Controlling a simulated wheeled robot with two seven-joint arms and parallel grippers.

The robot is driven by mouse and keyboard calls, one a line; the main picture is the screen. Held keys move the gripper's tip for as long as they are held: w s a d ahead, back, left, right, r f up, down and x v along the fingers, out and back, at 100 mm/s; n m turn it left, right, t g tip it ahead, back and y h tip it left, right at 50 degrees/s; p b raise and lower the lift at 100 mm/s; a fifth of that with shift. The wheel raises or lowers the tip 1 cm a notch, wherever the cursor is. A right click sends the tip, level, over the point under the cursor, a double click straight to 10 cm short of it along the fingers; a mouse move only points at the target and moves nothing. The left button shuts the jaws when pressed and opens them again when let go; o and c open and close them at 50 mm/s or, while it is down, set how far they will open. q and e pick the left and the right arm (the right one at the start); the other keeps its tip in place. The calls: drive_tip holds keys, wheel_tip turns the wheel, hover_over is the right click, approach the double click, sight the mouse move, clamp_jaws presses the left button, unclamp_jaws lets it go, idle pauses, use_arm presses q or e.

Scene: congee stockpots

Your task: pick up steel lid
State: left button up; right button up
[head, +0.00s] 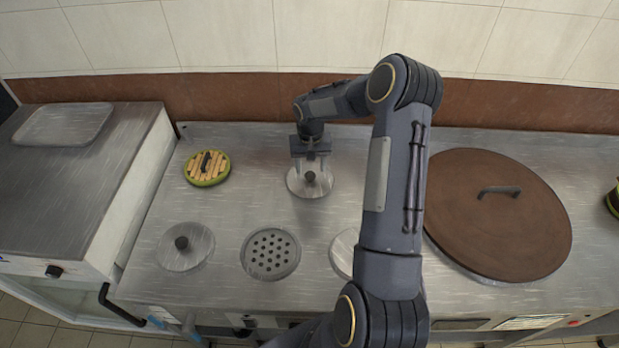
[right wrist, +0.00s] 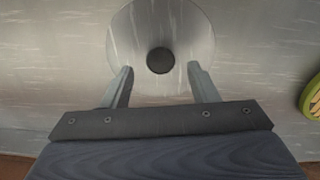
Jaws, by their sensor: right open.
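A round steel lid (head: 298,189) with a dark knob lies on the steel counter at the middle back. My right gripper (head: 311,166) is over it, pointing down, with its fingers apart. In the right wrist view the lid (right wrist: 190,35) and its dark knob show just beyond and between the open fingertips (right wrist: 160,70). Nothing is held. I cannot tell the exact height of the fingertips over the knob. Another steel lid (head: 200,239) with a dark knob lies at the front left. My left gripper is not in view.
A yellow-green pot with a slatted wooden lid (head: 207,168) stands left of the gripper. A perforated drain plate (head: 270,253) and a pale disc (head: 341,252), partly hidden by my right arm, lie in front. A large brown lid (head: 500,225) is at right.

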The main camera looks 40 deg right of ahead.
sight(310, 175)
wheel_tip(310, 175, down, 3)
drive_tip(key=shift+f, duration=0.15)
drive_tip(key=shift+c, duration=0.3)
drive_tip(key=c, duration=1)
